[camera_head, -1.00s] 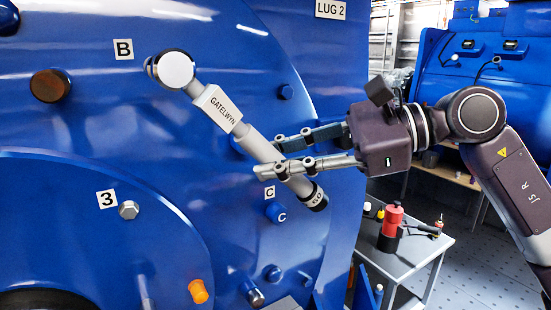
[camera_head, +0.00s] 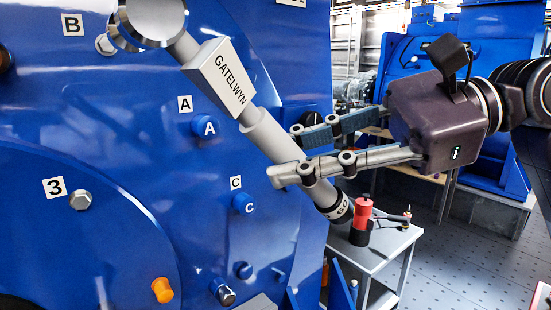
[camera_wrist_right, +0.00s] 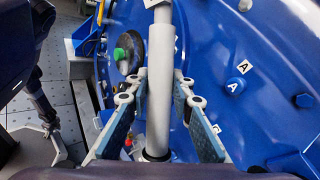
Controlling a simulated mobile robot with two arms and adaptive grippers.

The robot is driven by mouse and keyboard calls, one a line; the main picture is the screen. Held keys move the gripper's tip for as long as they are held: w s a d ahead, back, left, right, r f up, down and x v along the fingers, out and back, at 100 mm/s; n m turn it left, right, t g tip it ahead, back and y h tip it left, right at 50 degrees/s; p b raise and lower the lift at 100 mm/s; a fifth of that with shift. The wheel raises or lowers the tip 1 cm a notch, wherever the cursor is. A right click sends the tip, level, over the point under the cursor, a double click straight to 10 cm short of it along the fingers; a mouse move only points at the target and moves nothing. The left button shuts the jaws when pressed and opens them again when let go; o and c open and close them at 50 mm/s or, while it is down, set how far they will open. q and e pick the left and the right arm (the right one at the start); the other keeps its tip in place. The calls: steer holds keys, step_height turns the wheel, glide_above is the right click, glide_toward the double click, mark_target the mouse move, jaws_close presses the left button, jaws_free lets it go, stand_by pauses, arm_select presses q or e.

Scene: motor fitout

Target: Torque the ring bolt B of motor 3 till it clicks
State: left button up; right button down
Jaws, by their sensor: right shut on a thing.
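My right gripper (camera_head: 285,153) is shut on the handle of the grey torque wrench (camera_head: 222,76) marked GATELWYN. In the right wrist view the wrench tube (camera_wrist_right: 160,60) runs between the fingers. The wrench slants from upper left to lower right, its round head (camera_head: 153,14) at the top edge. Bolt B (camera_head: 104,45) sits beside the B label (camera_head: 72,24), partly behind the wrench head. The head looks nearer to me than the bolt and apart from it. The blue motor (camera_head: 120,130) carries the 3 label (camera_head: 54,187). My left gripper is out of view.
Blue caps A (camera_head: 207,126) and C (camera_head: 243,203) stand out from the motor face below the wrench. An orange plug (camera_head: 162,290) is lower. A grey side table (camera_head: 378,255) with a red and black tool (camera_head: 362,220) stands right, behind the wrench's lower end.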

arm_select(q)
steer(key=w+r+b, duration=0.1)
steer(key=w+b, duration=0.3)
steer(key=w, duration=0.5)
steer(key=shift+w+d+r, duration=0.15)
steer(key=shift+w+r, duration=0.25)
arm_select(e)
steer(key=s+d, duration=0.7)
steer(key=s, duration=0.4)
steer(key=shift+d+r, duration=0.15)
steer(key=shift+d, duration=0.1)
